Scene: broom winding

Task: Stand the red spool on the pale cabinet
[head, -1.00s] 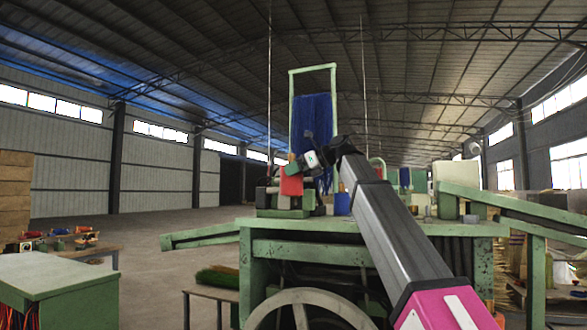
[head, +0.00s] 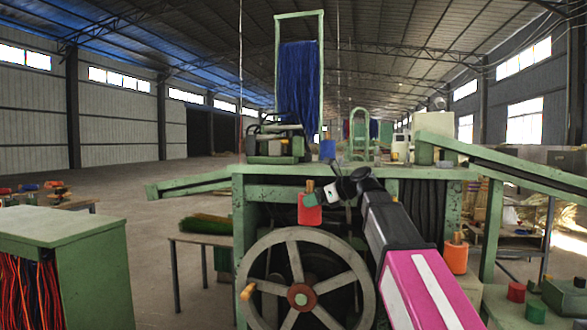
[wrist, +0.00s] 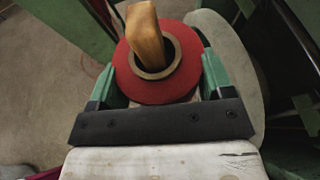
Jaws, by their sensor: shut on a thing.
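The red spool (head: 309,213) hangs in my gripper (head: 310,198), in front of the green machine and above its wheel. The wrist view shows the red spool (wrist: 181,82) between the green fingers of my gripper (wrist: 158,78), with a wooden peg through its middle opening. The fingers are shut on its sides. A pale cream box-shaped cabinet (head: 434,124) stands at the right of the machine top, well apart from the spool; I cannot tell for sure that it is the pale cabinet.
The green machine (head: 400,171) with its spoked wheel (head: 305,297) fills the middle. A green cabinet (head: 60,226) stands at the left with a bare top. An orange spool (head: 456,257) and another red spool (head: 516,292) are at the right. Open floor lies at left.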

